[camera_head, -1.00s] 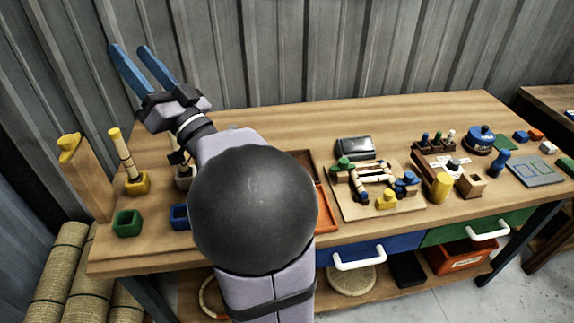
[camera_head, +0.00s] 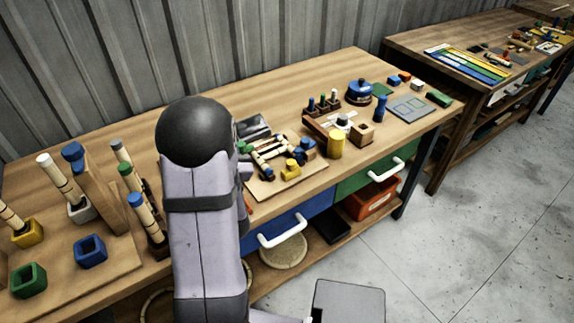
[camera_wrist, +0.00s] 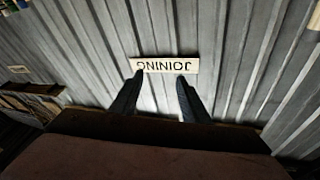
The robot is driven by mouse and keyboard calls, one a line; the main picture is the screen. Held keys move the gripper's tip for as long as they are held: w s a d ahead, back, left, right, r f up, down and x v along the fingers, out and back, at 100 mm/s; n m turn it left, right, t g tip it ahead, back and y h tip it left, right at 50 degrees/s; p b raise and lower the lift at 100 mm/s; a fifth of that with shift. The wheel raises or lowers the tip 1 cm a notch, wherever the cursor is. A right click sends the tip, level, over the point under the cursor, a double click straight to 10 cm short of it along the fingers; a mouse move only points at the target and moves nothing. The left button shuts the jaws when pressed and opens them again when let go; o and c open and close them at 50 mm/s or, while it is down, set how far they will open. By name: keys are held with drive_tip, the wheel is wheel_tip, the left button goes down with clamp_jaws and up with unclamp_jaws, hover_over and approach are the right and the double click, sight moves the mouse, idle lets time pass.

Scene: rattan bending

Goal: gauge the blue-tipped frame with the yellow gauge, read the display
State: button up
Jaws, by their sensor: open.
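My gripper (camera_wrist: 158,98) shows in the wrist view with its two dark blue fingers apart and nothing between them, facing the corrugated wall. In the head view my arm hides it. A blue-tipped rattan stick (camera_head: 143,212) leans at the left of the bench beside a green-tipped one. Rattan pieces with coloured ends form a small assembly (camera_head: 268,150) on a light board mid-bench; I cannot tell which piece is the blue-tipped frame. A yellow cylinder (camera_head: 336,145) and a small yellow block (camera_head: 290,170) stand near it; I cannot tell which is the gauge. No readable display shows.
A grey-blue panel (camera_head: 408,108), a round blue item (camera_head: 360,92) and a peg rack (camera_head: 322,108) stand at the right. Blue (camera_head: 90,251) and green (camera_head: 28,280) sockets are at the left. A sign (camera_wrist: 167,65) hangs on the wall. A second bench (camera_head: 440,48) stands beyond.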

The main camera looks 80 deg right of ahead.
drive_tip(key=s+d+f+m+g, duration=0.1)
drive_tip(key=s+f+g, duration=0.5)
drive_tip(key=s+f, duration=0.35)
drive_tip(key=g+b, duration=0.1)
drive_tip(key=g, duration=0.2)
approach(291, 164)
drive_tip(key=d, duration=0.3)
drive_tip(key=shift+d+r+m+y, duration=0.2)
drive_tip(key=shift+m+y, duration=0.1)
drive_tip(key=shift+m, duration=0.1)
drive_tip(key=shift+w+d+f+b, duration=0.1)
drive_tip(key=shift+d+b, duration=0.45)
drive_tip(key=shift+b, duration=0.1)
drive_tip(key=shift+w+d+f+b, duration=0.1)
drive_tip(key=shift+d+b, duration=0.5)
drive_tip(key=d, duration=0.1)
drive_tip(key=d+p, duration=0.1)
drive_tip(key=d, duration=0.2)
drive_tip(key=shift+r, duration=0.25)
drive_tip(key=shift+d+f+p, duration=0.1)
drive_tip(key=shift+d+p, duration=0.3)
drive_tip(key=shift+d, duration=0.15)
clamp_jaws()
